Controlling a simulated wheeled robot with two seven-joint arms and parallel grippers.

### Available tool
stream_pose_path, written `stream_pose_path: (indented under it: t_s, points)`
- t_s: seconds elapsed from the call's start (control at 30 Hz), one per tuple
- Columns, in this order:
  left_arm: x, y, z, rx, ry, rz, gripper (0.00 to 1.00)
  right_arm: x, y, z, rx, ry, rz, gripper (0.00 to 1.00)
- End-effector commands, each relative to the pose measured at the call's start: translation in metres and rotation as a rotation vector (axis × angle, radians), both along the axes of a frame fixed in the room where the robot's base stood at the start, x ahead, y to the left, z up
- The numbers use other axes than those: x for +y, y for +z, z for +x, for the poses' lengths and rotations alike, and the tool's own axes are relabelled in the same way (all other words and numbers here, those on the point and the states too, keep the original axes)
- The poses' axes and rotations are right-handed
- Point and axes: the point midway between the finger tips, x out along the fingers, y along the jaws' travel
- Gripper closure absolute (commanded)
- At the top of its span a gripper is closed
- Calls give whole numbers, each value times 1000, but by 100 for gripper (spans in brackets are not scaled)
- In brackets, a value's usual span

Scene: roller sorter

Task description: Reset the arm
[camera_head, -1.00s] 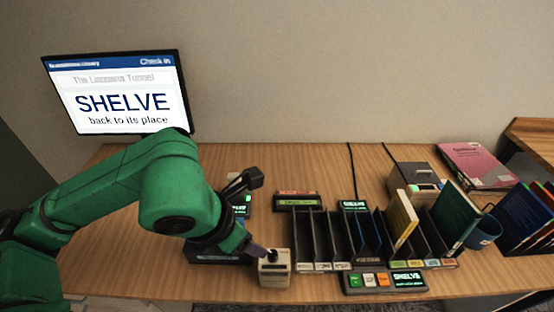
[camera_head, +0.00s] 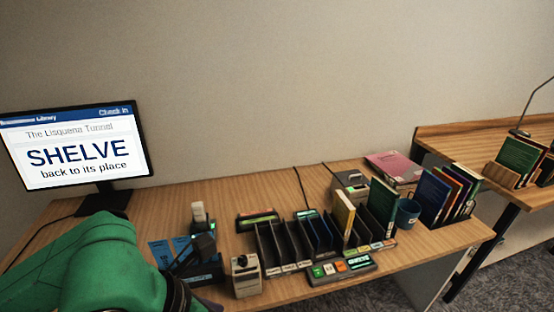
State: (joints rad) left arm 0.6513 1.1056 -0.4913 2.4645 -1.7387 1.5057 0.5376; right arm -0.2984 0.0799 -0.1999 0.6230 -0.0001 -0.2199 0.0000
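My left arm comes in from the lower left as a green link, and its dark wrist end shows at the bottom. My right arm and gripper are not in view. The monitor (camera_head: 78,147) at the left reads "The Lisquena Tunnel", "SHELVE back to its place". The black slotted sorter (camera_head: 290,243) stands mid-desk, with a yellow book (camera_head: 343,214) and a dark green book (camera_head: 382,205) upright at its right end.
A small beige box (camera_head: 246,276) stands left of the sorter. A button panel (camera_head: 342,267) lies in front of it. A blue mug (camera_head: 408,212) and a rack of books (camera_head: 447,197) stand to the right. A second desk (camera_head: 470,147) is beyond a gap.

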Motion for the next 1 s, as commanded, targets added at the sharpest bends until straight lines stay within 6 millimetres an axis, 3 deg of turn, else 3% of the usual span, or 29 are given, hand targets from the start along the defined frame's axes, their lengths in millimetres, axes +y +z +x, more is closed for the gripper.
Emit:
stream_pose_path:
  t_s: [0.17, 0.33, 0.47, 0.57, 0.6, 0.67, 0.7, 0.77, 0.8, 0.87, 0.97, 1.0]
  points:
    - [-43, 17, -16, 38, -84, -210, 37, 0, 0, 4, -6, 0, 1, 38]
    - [-92, 59, -36, 94, -160, -534, 37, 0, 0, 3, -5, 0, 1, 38]
    - [-122, 120, -45, 154, -173, -900, 37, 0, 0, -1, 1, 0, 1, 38]
    - [-121, 191, -31, 217, -88, -1304, 37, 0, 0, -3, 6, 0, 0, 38]
    - [-109, 220, -14, 244, -9, -1491, 37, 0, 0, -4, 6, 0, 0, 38]
    - [-77, 251, 22, 279, 164, -1759, 37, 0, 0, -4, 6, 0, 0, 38]
    - [-50, 260, 49, 300, 303, -1911, 37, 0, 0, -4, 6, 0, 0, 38]
    - [-8, 254, 88, 325, 539, -2094, 37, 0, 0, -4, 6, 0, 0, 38]
    - [19, 241, 112, 341, 708, -2185, 37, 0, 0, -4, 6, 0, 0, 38]
    - [57, 208, 140, 364, 975, -2283, 37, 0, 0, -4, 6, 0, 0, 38]
    - [109, 132, 167, 403, 1443, -2337, 37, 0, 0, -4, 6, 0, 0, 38]
    - [125, 97, 170, 420, 1633, -2323, 37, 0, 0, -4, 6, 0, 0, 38]
